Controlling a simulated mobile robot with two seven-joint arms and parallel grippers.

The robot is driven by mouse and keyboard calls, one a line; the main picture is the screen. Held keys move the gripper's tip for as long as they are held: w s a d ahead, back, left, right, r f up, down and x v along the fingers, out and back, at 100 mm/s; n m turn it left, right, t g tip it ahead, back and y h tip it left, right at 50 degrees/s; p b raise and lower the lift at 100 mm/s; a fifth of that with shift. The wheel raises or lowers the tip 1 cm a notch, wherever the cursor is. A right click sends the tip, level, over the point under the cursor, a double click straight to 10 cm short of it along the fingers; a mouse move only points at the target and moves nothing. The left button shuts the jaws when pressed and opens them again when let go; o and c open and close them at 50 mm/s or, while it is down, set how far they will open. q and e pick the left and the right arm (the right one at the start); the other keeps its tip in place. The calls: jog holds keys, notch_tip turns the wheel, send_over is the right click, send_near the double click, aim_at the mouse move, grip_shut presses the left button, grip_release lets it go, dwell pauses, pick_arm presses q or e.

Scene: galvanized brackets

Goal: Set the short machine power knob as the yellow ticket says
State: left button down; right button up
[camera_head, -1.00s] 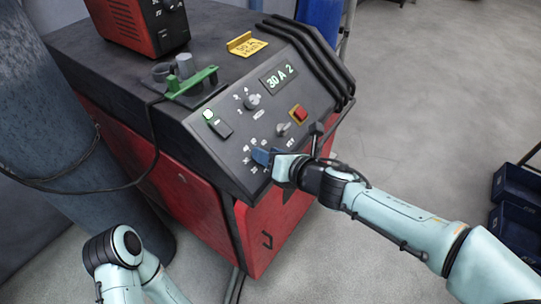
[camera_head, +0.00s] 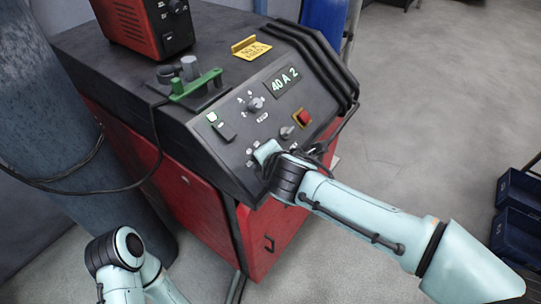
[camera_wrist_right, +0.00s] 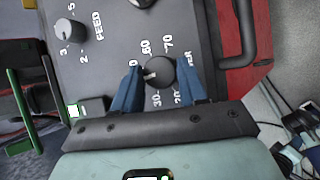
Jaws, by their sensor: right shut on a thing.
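The red-and-black machine (camera_head: 185,200) has a sloped panel whose display (camera_head: 286,80) reads 40 A 2. The yellow ticket (camera_head: 254,50) lies on its top; it appears to say 50 A, with a smaller blurred line below. In the right wrist view the black power knob (camera_wrist_right: 160,71) sits between the blue fingers of my right gripper (camera_wrist_right: 158,88), which is shut on it. Its white mark points left, between 30 and 60; a label there is partly hidden by a finger. My right wrist hides this knob in the head view. My left gripper is out of view.
A feed knob (camera_wrist_right: 69,30) sits on the same panel, with a lit green switch (camera_head: 212,117) and a red switch (camera_head: 303,118) nearby. A green clamp (camera_head: 195,85) and a smaller red unit (camera_head: 150,20) stand on top. Blue bins (camera_head: 520,205) are at right.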

jog(key=m+p, duration=0.1)
jog(key=m+g+h+p, duration=0.1)
jog(key=m, duration=0.1)
jog(key=m+p, duration=0.1)
jog(key=shift+w+a+r+m+g+h+p, duration=0.1)
jog(key=shift+a+r+m+g+h+p, duration=0.05)
jog(key=shift+r+m+g+h+p, duration=0.2)
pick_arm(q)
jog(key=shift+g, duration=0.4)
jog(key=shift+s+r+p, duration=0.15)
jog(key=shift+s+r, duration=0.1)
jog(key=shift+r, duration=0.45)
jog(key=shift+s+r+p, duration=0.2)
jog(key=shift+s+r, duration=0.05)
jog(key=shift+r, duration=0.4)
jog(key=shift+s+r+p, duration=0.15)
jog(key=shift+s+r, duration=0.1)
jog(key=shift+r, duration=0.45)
pick_arm(e)
jog(key=shift+f+m+g, duration=0.1)
jog(key=shift+m+g, duration=0.25)
jog(key=shift+m, duration=0.3)
jog(key=o, duration=1.1)
jog(key=shift+c, duration=0.2)
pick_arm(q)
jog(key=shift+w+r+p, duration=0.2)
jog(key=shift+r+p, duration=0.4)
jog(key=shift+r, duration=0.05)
pick_arm(e)
jog(key=v, duration=1.3)
